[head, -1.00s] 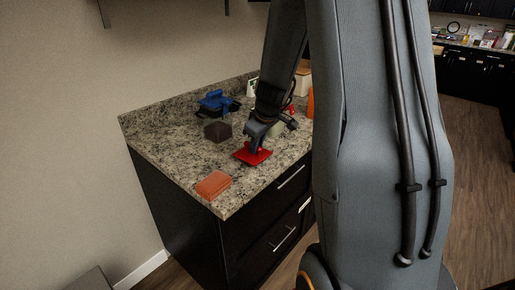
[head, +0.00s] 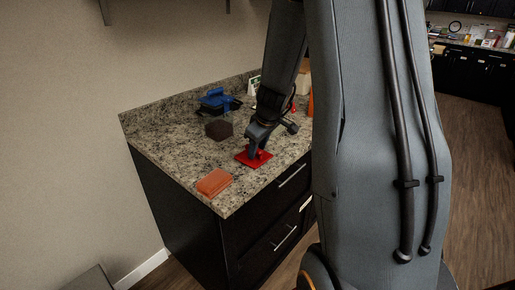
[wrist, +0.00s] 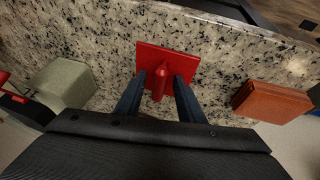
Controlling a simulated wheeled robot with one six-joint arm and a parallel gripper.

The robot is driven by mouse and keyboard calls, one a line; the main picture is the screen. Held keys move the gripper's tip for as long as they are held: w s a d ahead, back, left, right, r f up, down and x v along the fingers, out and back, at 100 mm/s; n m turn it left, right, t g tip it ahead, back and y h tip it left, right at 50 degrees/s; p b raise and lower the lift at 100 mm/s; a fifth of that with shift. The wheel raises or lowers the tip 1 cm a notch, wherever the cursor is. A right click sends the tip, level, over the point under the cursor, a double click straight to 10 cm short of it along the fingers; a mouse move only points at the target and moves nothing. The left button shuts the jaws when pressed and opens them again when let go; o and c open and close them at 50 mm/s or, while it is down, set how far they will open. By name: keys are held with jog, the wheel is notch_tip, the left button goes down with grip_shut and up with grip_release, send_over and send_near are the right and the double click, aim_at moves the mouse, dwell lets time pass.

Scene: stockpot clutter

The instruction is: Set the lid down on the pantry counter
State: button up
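The lid is a red square plate with an upright red knob; in the head view the lid (head: 242,156) appears flat on the speckled pantry counter (head: 173,148), near its front edge. In the wrist view the lid (wrist: 148,58) lies below my gripper with counter around it. My gripper (head: 258,152) is low over the lid. In the wrist view the two fingers of my gripper (wrist: 159,82) stand on either side of the knob, with narrow gaps showing; it looks open.
An orange-brown box (head: 214,182) lies left of the lid. A dark brown block (head: 218,130) and a blue item (head: 216,98) stand farther back. A grey-green block (wrist: 66,82) shows in the wrist view. Bare counter lies left of the lid.

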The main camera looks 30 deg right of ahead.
jog(key=shift+r, duration=0.1)
jog(key=shift+r, duration=0.3)
jog(key=b+v, duration=0.1)
jog(key=v, duration=0.9)
jog(key=s+a+f+m+g, duration=0.1)
jog(key=s+a+f, duration=0.3)
jog(key=s+a, duration=0.4)
jog(key=s+a+f+m+g, duration=0.2)
jog(key=s+a+f, duration=0.3)
jog(key=s+a, duration=0.4)
jog(key=shift+a+m+g, duration=0.3)
jog(key=shift+m, duration=0.4)
